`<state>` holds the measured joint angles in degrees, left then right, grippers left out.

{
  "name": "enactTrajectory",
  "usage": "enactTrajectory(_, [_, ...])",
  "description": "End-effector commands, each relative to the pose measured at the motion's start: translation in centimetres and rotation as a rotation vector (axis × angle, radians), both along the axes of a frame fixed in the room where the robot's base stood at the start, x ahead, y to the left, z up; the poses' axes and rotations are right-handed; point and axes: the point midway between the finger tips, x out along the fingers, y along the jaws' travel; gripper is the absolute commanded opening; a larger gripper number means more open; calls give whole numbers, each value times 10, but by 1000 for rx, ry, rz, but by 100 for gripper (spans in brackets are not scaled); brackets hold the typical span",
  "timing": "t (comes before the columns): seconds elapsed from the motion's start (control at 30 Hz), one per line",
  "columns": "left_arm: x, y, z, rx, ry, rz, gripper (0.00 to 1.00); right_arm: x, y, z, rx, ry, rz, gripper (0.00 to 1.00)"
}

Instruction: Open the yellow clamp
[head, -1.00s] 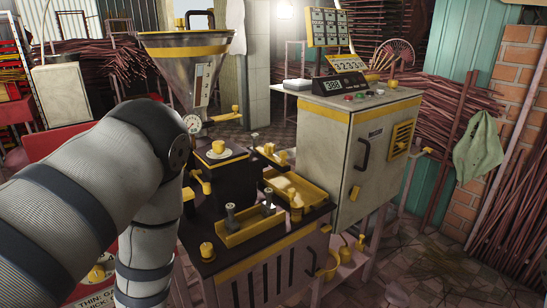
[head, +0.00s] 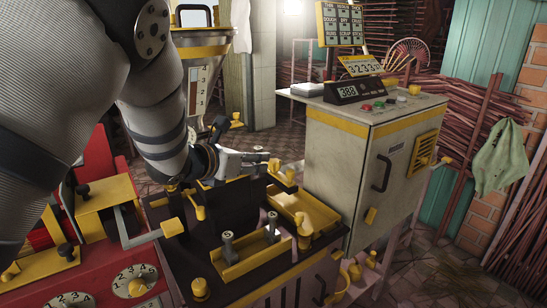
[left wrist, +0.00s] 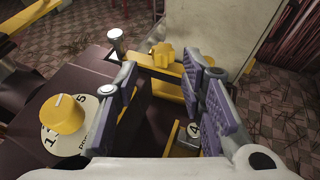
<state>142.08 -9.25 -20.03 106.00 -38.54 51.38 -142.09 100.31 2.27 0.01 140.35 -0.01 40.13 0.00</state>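The yellow clamp (head: 281,176) is a yellow bar with a knob on top of the dark machine in the head view. In the left wrist view the clamp (left wrist: 160,68) lies across the gap between the fingertips, with a star-shaped knob on it. My left gripper (head: 262,158) reaches in over the machine top at the clamp. In the left wrist view my left gripper (left wrist: 158,72) has its purple-padded fingers wide apart. I cannot tell whether a finger touches the clamp. The gripper's wrist hides part of the machine's back. My right gripper is not in view.
A yellow tray (head: 305,209) and a yellow holder with metal posts (head: 247,256) sit on the machine. A grey control cabinet (head: 350,150) stands close on the right. A numbered dial with a yellow knob (left wrist: 62,114) is left of the gripper in the wrist view.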

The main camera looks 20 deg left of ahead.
Motion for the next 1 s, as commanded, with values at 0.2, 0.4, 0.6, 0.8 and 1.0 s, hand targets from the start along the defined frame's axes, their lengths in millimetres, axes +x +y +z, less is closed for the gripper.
enactTrajectory(0.2, [49,-14,-37,-5,19,1,36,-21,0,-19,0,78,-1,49])
enactTrajectory(0.4, [85,-24,-49,-6,16,2,36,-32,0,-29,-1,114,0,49])
enactTrajectory(0.6, [97,-28,-49,-6,10,5,36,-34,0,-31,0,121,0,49])
enactTrajectory(0.8, [97,-28,-47,-6,9,4,36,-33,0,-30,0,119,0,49])
enactTrajectory(1.0, [97,-28,-47,-6,9,4,0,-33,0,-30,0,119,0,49])
